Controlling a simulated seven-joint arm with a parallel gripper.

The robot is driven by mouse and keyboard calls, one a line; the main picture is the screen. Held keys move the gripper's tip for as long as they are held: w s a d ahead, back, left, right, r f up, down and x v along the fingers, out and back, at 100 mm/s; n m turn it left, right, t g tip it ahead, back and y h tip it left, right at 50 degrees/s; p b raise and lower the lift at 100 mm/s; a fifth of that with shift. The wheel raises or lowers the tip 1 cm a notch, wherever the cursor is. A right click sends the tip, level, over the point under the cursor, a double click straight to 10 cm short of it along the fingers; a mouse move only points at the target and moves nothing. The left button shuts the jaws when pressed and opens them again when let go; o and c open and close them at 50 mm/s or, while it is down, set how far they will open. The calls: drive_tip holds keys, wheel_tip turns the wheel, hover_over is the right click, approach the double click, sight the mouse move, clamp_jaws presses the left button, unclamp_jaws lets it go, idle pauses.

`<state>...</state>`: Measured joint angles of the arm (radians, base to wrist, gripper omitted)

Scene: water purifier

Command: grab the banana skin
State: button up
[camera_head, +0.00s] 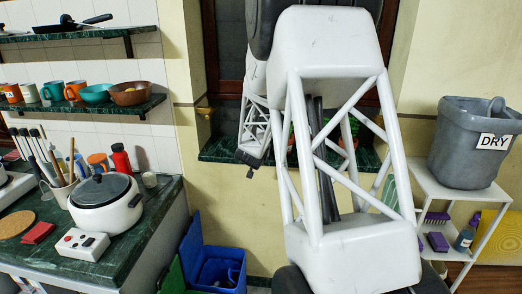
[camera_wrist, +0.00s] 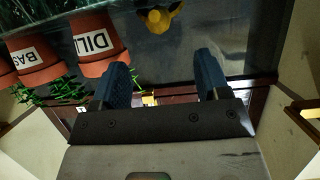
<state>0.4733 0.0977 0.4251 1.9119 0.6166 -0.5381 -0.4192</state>
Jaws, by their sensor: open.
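The banana skin appears beyond the fingertips, roughly in line with the gap and not touched. In the head view the gripper's fingers cannot be clearly made out.
Terracotta pots labelled DILL (camera_wrist: 98,48) and BAS (camera_wrist: 38,62), with green plants, stand left of the fingers. In the head view, the dark green window sill (camera_head: 222,151) runs behind my arm. A shelf with a grey DRY bucket (camera_head: 466,150) stands right; a counter with a cooker (camera_head: 105,203) is left.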

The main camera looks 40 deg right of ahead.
drive_tip(key=shift+w, duration=0.1)
drive_tip(key=shift+x, duration=1.2)
drive_tip(key=shift+x, duration=2.6)
drive_tip(key=c, duration=1)
drive_tip(key=shift+r, duration=0.1)
